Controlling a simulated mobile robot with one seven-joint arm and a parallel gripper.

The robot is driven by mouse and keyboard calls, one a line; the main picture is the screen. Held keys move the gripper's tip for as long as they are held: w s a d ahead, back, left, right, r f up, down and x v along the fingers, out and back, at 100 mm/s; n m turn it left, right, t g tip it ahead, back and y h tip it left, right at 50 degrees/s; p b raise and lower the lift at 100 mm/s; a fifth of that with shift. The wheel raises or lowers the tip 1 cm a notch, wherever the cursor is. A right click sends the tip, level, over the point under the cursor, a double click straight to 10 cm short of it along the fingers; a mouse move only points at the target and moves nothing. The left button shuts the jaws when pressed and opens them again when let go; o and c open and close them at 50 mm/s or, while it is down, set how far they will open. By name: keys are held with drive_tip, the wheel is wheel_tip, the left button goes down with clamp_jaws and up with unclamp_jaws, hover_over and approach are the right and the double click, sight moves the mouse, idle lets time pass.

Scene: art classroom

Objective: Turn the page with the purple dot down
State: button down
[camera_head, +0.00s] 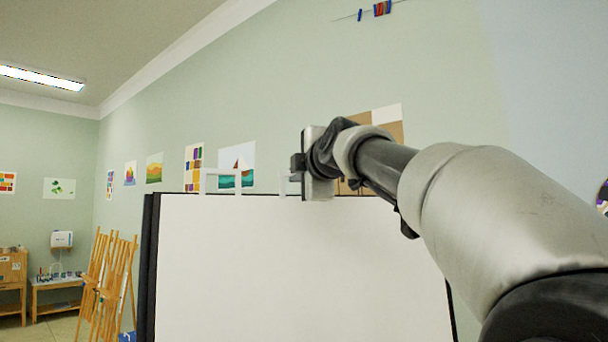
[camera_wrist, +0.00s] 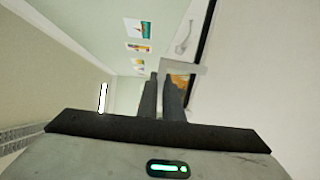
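A large white flip-chart page (camera_head: 300,265) hangs on a dark-edged board (camera_head: 149,265) in the head view. The white sheet also shows at the right of the wrist view (camera_wrist: 270,70). No purple dot is visible on it. A pale bracket (camera_head: 221,173) rises from the board's top edge, with part of another (camera_head: 288,180) beside my gripper. My gripper (camera_head: 295,162) is above the top edge, right of the first bracket. In the wrist view my two dark fingers (camera_wrist: 160,88) are close together with nothing visible between them, just left of a pale bracket (camera_wrist: 187,67).
Wooden easels (camera_head: 108,280) stand left of the board, near a low table (camera_head: 57,293) with art supplies. Pictures hang on the wall behind, including a sailboat picture (camera_head: 237,165).

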drive_tip(key=b+v, duration=0.5)
drive_tip(key=v, duration=0.4)
drive_tip(key=shift+s, duration=0.15)
idle(0.4)
drive_tip(key=shift+r, duration=0.1)
drive_tip(key=f+b+v, duration=0.1)
drive_tip(key=b+v, duration=0.4)
drive_tip(key=v, duration=0.4)
drive_tip(key=shift+s+f, duration=0.15)
drive_tip(key=shift+f, duration=0.15)
drive_tip(key=shift+d, duration=0.1)
drive_tip(key=s+d+f+b, duration=0.3)
drive_tip(key=s+b, duration=0.2)
drive_tip(key=s, duration=0.3)
idle(0.7)
